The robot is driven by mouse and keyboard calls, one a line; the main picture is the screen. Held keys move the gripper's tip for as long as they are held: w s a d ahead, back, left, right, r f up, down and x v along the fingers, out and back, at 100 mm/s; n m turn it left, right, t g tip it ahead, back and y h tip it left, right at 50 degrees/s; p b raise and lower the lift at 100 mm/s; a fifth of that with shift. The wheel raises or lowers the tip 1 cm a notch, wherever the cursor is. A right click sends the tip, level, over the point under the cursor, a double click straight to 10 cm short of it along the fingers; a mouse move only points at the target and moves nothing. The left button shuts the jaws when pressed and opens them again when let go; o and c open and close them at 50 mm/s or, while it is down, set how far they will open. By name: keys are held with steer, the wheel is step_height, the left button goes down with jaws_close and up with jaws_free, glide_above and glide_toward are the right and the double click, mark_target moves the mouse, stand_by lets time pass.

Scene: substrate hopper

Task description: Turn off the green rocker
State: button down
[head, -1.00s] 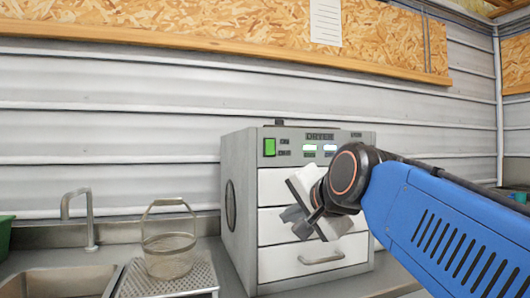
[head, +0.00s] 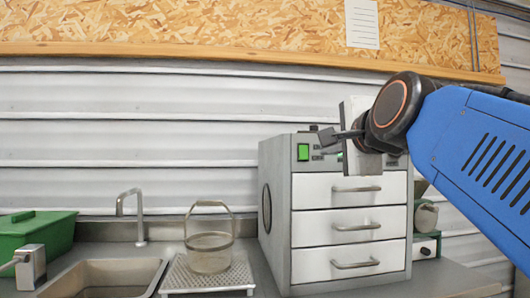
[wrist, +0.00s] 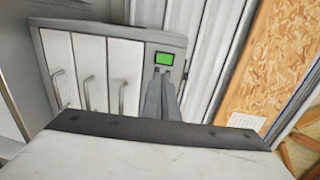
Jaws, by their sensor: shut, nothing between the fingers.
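The green rocker (head: 303,152) sits at the left of the top panel of the grey dryer (head: 276,210). It also shows as a bright green rectangle in the wrist view (wrist: 164,58). My gripper (head: 340,136) is shut and empty, to the right of the rocker in the head view and apart from it as far as I can tell. In the wrist view the fingers (wrist: 163,84) point toward the panel, just below the rocker in the picture. My gripper hides most of the panel's labels and lights in the head view.
The dryer has three white drawers with handles (head: 356,227). A wire basket (head: 208,253) stands on a perforated tray (head: 180,277) left of it, beside a sink (head: 105,281) with a tap (head: 130,208). A green box (head: 38,232) is at far left. A wooden ledge (head: 230,50) runs above.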

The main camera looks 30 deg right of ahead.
mark_target(305, 158)
steer(key=x, duration=1.3)
steer(key=shift+w+f, duration=0.1)
steer(key=shift+w, duration=0.05)
steer(key=shift+w+d+f, duration=0.1)
steer(key=shift+w+f, duration=0.1)
steer(key=shift+w, duration=0.15)
steer(key=shift+s, duration=0.5)
steer(key=v, duration=1.1)
steer(key=shift+s+r, duration=0.2)
